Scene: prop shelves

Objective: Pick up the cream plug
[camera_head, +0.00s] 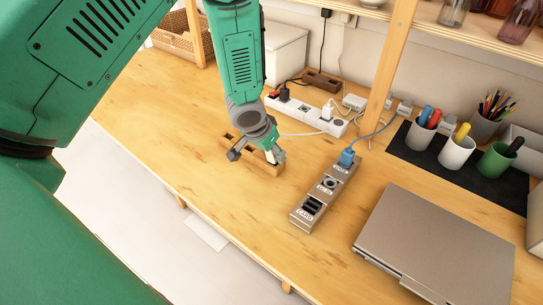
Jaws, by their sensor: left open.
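My left gripper (254,154) reaches down from the top over a wooden block with slots (279,170) on the table. It is open, and its dark fingers hide part of the block. A small whitish piece (275,156) shows beside the right finger; I cannot tell whether it is the cream plug or part of the gripper. A whitish plug (327,111) stands in the white power strip (309,113) behind and to the right, apart from the gripper. A pale cord runs from near the strip towards the gripper. My right gripper is not in view.
A grey socket block (298,216) with a blue plug (347,157) stands right of the gripper. A closed laptop (437,246) lies at the lower right. Pen cups (456,152) stand on a dark mat. A wooden post (387,75) rises behind. The table left of the gripper is clear.

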